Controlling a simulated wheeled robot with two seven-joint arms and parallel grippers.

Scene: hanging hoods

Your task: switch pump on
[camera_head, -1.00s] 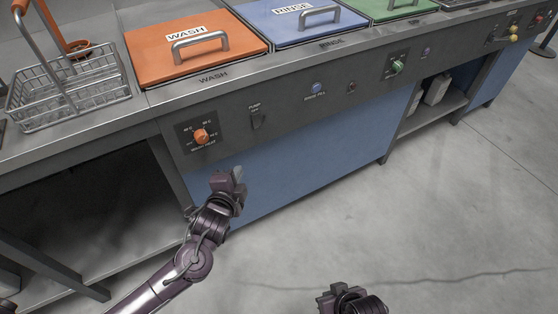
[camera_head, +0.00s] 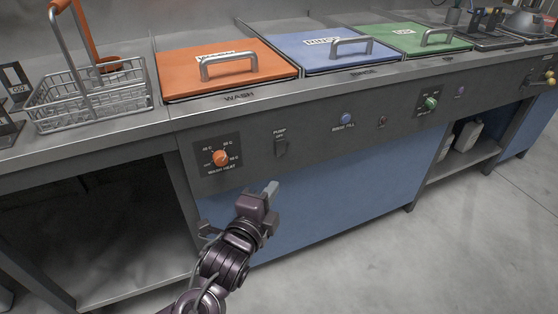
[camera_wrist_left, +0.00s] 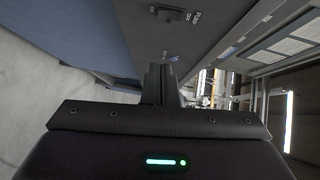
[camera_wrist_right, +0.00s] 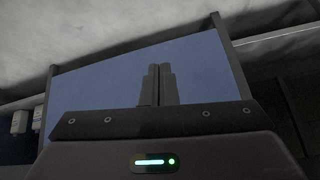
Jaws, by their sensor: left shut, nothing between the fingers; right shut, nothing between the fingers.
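The pump switch (camera_head: 280,147) is a small dark rocker on the grey front panel, under the label PUMP. It also shows in the left wrist view (camera_wrist_left: 172,14), at the top. My left gripper (camera_head: 271,188) is shut and empty, below the switch and in front of the blue lower panel, apart from the switch. Its closed fingers show in the left wrist view (camera_wrist_left: 161,80). My right gripper is out of the head view; in its wrist view its fingers (camera_wrist_right: 157,82) are shut and empty, facing a blue panel.
An orange wash heat knob (camera_head: 221,158) sits left of the switch, a blue rinse fill button (camera_head: 346,118) right of it. Orange (camera_head: 190,82), blue (camera_head: 290,62) and green (camera_head: 390,50) lids cover the top. A wire basket (camera_head: 90,98) stands at the left. Floor in front is clear.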

